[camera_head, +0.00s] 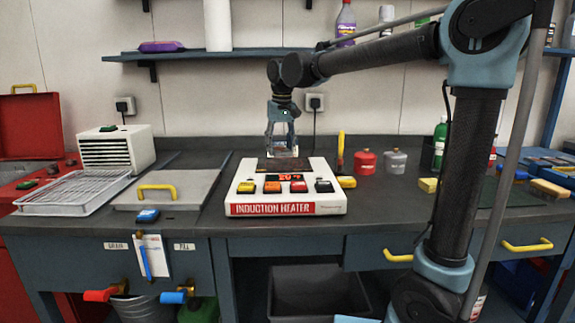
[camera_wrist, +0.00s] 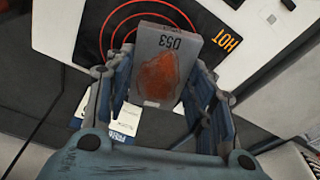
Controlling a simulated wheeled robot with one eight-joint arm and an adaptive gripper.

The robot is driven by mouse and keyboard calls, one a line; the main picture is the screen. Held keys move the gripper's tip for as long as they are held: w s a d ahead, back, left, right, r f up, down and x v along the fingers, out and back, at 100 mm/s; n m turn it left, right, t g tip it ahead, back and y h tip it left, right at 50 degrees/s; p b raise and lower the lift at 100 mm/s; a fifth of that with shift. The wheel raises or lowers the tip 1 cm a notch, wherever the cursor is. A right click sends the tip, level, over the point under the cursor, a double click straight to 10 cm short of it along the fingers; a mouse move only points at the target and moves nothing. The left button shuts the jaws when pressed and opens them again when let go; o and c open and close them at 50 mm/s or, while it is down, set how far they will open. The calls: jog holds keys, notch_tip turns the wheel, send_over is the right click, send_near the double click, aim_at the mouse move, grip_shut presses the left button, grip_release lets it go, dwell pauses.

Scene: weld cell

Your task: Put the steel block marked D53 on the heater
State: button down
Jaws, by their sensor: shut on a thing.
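The steel block (camera_wrist: 160,92), grey with the marking D53 and a rusty orange patch, is held between the fingers of my gripper (camera_wrist: 160,100) in the wrist view. In the head view my gripper (camera_head: 283,150) points down over the back of the induction heater (camera_head: 285,208), with the block at its tips. The heater is a white box with a dark top plate, red rings, a HOT label, a lit red display and several coloured buttons. In the wrist view the block covers part of the red rings (camera_wrist: 115,30). I cannot tell whether the block touches the plate.
Left of the heater are a grey lid with a yellow handle (camera_head: 157,190), a wire rack tray (camera_head: 75,190) and a white vented box (camera_head: 116,148). Right of it are a yellow tool (camera_head: 341,150) and red (camera_head: 366,162) and grey (camera_head: 394,162) cans. A shelf (camera_head: 250,53) runs above.

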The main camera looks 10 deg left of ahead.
aim_at(284, 149)
jog(key=shift+w+d, duration=0.3)
jog(key=shift+d, duration=0.15)
jog(key=shift+w+d+r, duration=0.1)
jog(key=shift+r, duration=0.15)
jog(key=shift+n, duration=0.3)
notch_tip(284, 149, up, 5)
jog(key=shift+w, duration=0.1)
jog(key=shift+f, duration=4.65)
jog(key=shift+f, duration=0.1)
jog(key=c, duration=0.7)
grip_release()
jog(key=r, duration=0.4)
jog(key=s+r, duration=0.1)
jog(key=r, duration=0.3)
jog(key=d+r, duration=0.1)
jog(key=r, duration=0.3)
jog(key=shift+s+d, duration=0.1)
jog(key=shift+s, duration=0.15)
